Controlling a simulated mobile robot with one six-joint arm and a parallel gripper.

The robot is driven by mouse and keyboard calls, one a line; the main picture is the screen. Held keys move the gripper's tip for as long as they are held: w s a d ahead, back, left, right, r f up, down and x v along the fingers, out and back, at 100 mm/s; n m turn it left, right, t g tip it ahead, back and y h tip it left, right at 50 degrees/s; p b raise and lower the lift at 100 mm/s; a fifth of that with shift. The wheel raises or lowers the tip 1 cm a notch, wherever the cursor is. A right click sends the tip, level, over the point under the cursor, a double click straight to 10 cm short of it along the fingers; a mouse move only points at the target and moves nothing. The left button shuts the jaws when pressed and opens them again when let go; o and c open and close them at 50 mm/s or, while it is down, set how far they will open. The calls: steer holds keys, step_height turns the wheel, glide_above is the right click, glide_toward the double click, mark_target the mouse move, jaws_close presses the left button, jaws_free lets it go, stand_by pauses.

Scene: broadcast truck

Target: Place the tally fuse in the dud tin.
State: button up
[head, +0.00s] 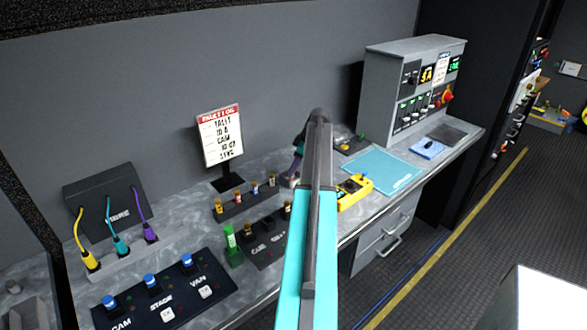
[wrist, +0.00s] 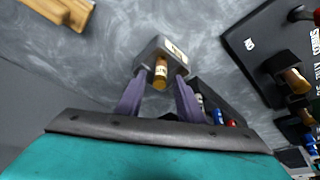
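My gripper (wrist: 161,76) has its two purple fingers apart, one on each side of an amber fuse (wrist: 160,74) with a pale label. A gap shows between the fuse and each finger. The fuse is at a small grey block or box (wrist: 149,50) with an unreadable label; how it sits there is unclear. In the head view my gripper (head: 299,150) is low over the bench, just above a small light-grey thing (head: 288,182), and my arm hides part of that area. I cannot tell which fuse is the tally fuse or which container is the dud tin.
A dark rack (head: 243,205) with several coloured fuses stands left of my gripper. A green item (head: 232,246), a black socket panel (head: 265,253) and a yellow meter (head: 355,188) are near. A sign (head: 221,137) stands behind. A light-blue mat (head: 383,170) is bare.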

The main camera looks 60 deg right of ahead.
steer(key=shift+r, duration=0.1)
steer(key=b+v, duration=0.2)
steer(key=v, duration=1)
steer(key=shift+b, duration=0.4)
stand_by(0.5)
